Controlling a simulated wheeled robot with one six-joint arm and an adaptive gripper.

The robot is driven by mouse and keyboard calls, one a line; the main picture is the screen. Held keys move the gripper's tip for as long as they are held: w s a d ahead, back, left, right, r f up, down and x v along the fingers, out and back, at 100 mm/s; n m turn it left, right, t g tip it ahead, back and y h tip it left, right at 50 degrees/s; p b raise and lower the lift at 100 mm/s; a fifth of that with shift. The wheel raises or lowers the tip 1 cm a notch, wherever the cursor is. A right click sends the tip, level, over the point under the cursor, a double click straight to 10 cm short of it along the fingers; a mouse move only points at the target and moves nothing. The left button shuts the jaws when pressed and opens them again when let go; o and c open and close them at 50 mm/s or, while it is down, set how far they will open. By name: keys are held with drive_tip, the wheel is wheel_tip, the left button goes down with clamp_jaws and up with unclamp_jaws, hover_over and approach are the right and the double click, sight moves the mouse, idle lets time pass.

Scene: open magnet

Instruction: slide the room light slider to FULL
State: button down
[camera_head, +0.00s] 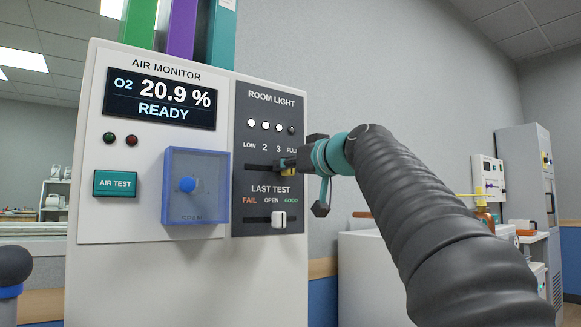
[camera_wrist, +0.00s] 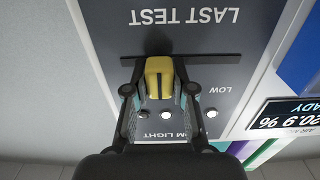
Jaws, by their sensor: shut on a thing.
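The room light slider has a yellow knob (camera_wrist: 159,76) in a dark horizontal slot on the grey ROOM LIGHT panel (camera_head: 270,103). My gripper (camera_wrist: 159,88) is shut on the knob, one finger on each side of it. In the head view my gripper (camera_head: 284,165) covers most of the knob, which stands about under the label 3, short of the FULL end. The slot (camera_head: 255,166) is bare toward LOW. Three indicator lamps (camera_head: 265,125) are lit white and the fourth lamp (camera_head: 291,130), above FULL, is dark.
Below is the LAST TEST slider with a white knob (camera_head: 279,219). To the left are a clear blue cover (camera_head: 207,205) over a blue button, a green AIR TEST button (camera_head: 115,184) and a display (camera_head: 160,103) reading 20.9 % READY. Binders (camera_head: 181,30) stand on top.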

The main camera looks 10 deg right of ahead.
drive_tip(key=shift+w+d, duration=0.35)
drive_tip(key=shift+d, duration=0.4)
drive_tip(key=shift+w+d, duration=0.3)
drive_tip(key=shift+d, duration=0.4)
drive_tip(key=c, duration=1)
unclamp_jaws()
drive_tip(key=shift+d, duration=0.2)
drive_tip(key=shift+o, duration=0.2)
drive_tip(key=v, duration=1.2)
drive_tip(key=shift+a, duration=0.1)
